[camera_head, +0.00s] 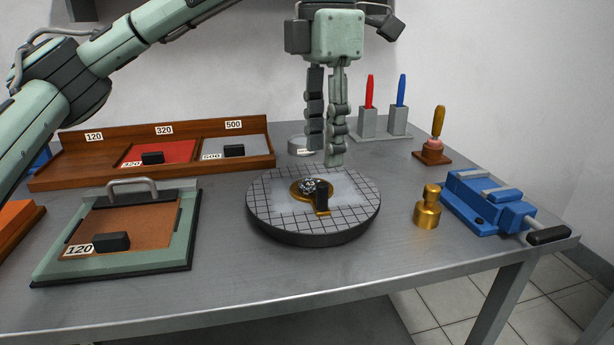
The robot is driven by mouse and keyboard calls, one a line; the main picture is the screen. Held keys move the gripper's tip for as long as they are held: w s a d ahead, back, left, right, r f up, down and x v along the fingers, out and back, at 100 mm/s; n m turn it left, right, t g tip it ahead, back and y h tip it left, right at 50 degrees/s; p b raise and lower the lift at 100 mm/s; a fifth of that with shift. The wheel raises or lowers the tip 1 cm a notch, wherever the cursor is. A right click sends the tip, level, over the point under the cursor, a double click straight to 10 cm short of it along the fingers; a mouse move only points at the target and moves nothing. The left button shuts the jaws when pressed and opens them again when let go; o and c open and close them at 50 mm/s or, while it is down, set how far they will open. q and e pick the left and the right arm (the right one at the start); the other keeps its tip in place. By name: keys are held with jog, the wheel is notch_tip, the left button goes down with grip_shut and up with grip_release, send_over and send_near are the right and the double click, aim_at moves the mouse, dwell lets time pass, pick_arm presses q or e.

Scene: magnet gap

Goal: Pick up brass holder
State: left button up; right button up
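A brass holder (427,208), a short upright cylinder with a narrower knob on top, stands on the metal table to the right of the round turntable. Another brass piece (298,193), roughly ring-shaped, lies on the gridded turntable with a dark lump and a small black block on it. My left gripper (325,155) hangs pointing down above the back part of the turntable, apart from both brass things. Its two fingers are close together in this view, and I cannot tell how far apart they are. Nothing shows between them. My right gripper is not in view.
The turntable (313,235) is in the middle of the table. A blue vise (487,203) is at right. Behind are red (369,92) and blue (402,91) handled tools and a wooden-handled stamp (435,150). A wooden tray (60,176) and green-framed plate (180,238) are at left.

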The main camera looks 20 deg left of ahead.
aim_at(322, 184)
pick_arm(q)
jog(key=shift+w+a+f, duration=0.1)
jog(key=shift+w+a, duration=0.05)
jog(key=shift+w, duration=0.05)
jog(key=shift+f, duration=0.3)
jog(key=f, duration=0.6)
jog(key=shift+s+f+b, duration=0.1)
jog(key=shift+s+b, duration=0.25)
jog(key=shift+s, duration=0.05)
jog(key=shift+f, duration=0.35)
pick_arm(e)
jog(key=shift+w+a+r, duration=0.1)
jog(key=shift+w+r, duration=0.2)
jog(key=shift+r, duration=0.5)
pick_arm(q)
jog(key=shift+c, duration=0.2)
grip_shut()
